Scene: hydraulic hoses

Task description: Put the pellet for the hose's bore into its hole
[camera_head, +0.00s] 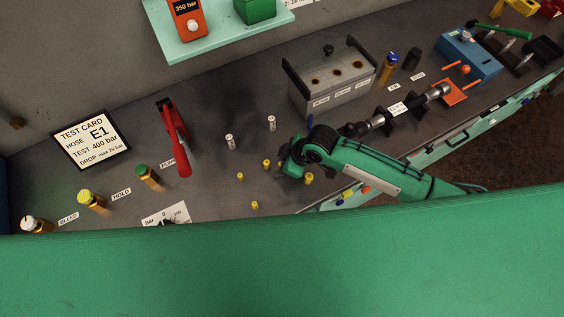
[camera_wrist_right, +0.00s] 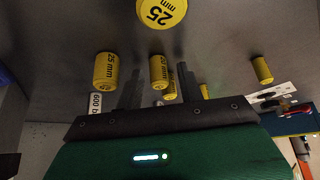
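Several yellow pellets lie loose on the grey bench, among them one at the left (camera_head: 240,176), one in front (camera_head: 255,205) and one beside my right gripper (camera_head: 309,178). In the right wrist view a large near pellet (camera_wrist_right: 161,12) and a left one (camera_wrist_right: 105,71) read 25 mm. Another pellet (camera_wrist_right: 158,72), its print hard to read, appears between the fingers of my right gripper (camera_wrist_right: 157,88), which look apart and not closed on it. The steel block (camera_head: 335,92) has three holes on top; its labels are too small to read. My left gripper is out of view.
The test card (camera_head: 91,139) reads hose E1, test 400 bar. A red lever (camera_head: 174,138) rises at left. A hose (camera_head: 383,119) lies in supports right of my arm.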

